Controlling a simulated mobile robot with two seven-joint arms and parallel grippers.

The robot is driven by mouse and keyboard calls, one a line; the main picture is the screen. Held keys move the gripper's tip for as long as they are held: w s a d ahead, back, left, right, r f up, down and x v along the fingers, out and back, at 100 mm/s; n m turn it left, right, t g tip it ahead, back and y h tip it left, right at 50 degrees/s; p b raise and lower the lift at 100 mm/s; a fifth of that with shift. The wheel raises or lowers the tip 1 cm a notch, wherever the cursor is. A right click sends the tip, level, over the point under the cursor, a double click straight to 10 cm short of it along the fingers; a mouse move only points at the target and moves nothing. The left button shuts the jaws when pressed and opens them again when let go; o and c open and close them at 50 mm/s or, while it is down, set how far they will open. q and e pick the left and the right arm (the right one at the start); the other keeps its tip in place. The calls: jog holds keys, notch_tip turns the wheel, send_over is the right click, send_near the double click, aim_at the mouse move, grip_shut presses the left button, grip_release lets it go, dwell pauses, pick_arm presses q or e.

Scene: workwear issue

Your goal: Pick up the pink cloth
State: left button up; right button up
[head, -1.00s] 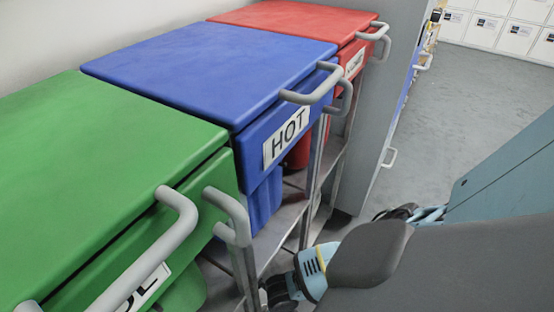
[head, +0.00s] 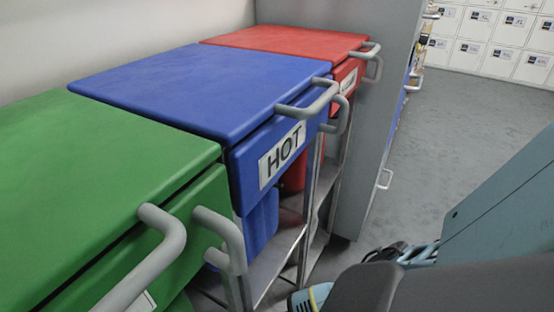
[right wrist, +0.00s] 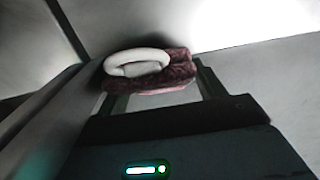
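The pink cloth (right wrist: 180,72) shows in the right wrist view as a dark pink, bunched piece with a paler lower edge. A thick whitish loop (right wrist: 138,57) lies across its front; I cannot tell what the loop belongs to. My right gripper (right wrist: 160,88) has its two fingers wide apart, one near each side of the cloth. Whether they touch it is unclear in the dim picture. The cloth is not visible in the head view. My right arm fills the lower right there, with its gripper out of sight. My left gripper is in neither view.
A green bin (head: 90,180), a blue bin marked HOT (head: 205,85) and a red bin (head: 290,40) stand in a row with grey handles over a metal rack (head: 275,265). A grey panel (head: 370,130) stands beyond. Floor (head: 440,140) is clear at right, before white lockers (head: 490,45).

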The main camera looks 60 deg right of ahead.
jog(key=c, duration=0.8)
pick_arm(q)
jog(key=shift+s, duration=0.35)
pick_arm(e)
jog(key=shift+c, duration=0.3)
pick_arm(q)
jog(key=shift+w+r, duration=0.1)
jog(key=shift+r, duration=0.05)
pick_arm(e)
jog(key=shift+r, duration=0.15)
jog(key=shift+s+r+p, duration=0.2)
jog(key=shift+r+p, duration=0.35)
jog(key=shift+p, duration=0.2)
notch_tip(320, 180, up, 6)
jog(key=p, duration=0.4)
jog(key=shift+r, duration=0.2)
pick_arm(q)
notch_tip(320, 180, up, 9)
jog(key=p, duration=0.5)
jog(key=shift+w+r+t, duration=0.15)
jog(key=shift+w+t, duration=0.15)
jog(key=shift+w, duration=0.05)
pick_arm(e)
jog(key=s+d, duration=0.1)
jog(key=s, duration=1.8)
jog(key=shift+s+d+f, duration=0.25)
jog(key=shift+d+f, duration=0.05)
jog(key=shift+f, duration=0.1)
